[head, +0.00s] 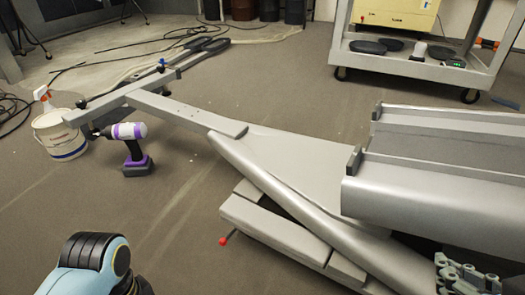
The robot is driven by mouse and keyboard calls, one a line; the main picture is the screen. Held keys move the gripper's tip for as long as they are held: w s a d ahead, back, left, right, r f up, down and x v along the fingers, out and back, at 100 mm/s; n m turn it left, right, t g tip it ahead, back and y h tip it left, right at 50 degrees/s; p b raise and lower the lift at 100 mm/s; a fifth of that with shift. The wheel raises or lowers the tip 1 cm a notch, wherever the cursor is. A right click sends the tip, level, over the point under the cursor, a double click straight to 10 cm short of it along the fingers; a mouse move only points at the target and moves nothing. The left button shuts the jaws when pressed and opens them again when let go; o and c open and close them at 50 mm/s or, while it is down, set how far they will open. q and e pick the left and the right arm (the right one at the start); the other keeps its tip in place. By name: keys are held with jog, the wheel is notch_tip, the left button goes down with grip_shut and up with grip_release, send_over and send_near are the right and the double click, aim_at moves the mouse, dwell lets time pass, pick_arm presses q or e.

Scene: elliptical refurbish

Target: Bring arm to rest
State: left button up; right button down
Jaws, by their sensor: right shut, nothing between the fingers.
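My right gripper (464,274) shows in the bottom right corner, partly cut off by the picture edge. Its grey linkage fingers are shut and hold nothing. It is in front of the lower right side of a large grey metal frame (285,150); I cannot tell how far apart they are. A light blue and black link of my left arm shows at the bottom left. My left gripper is out of view.
A purple and white cordless drill (131,150) stands by a white bucket (60,137) with a spray bottle (42,98) at the left. A wheeled cart (415,68) stands at the back right. Cables lie on the floor. The floor left of the frame is mostly clear.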

pick_arm(q)
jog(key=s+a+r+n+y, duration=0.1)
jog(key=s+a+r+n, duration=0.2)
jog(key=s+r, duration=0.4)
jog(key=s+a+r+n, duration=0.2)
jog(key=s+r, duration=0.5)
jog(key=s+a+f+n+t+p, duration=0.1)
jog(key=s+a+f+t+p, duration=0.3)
jog(key=p, duration=1.9)
pick_arm(e)
jog(key=s+d+f+g, duration=0.2)
jog(key=s+f+g, duration=0.15)
jog(key=s, duration=0.35)
jog(key=s+d+f+m+g+h, duration=0.1)
jog(key=s+f+g, duration=0.25)
jog(key=s, duration=0.35)
jog(key=s+d+f+g, duration=0.2)
jog(key=s+g, duration=0.2)
jog(key=s, duration=0.3)
pick_arm(q)
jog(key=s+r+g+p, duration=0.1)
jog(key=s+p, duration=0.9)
jog(key=p, duration=0.1)
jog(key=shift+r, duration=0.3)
pick_arm(e)
jog(key=s+r, duration=0.2)
jog(key=s, duration=0.9)
jog(key=shift+d, duration=0.25)
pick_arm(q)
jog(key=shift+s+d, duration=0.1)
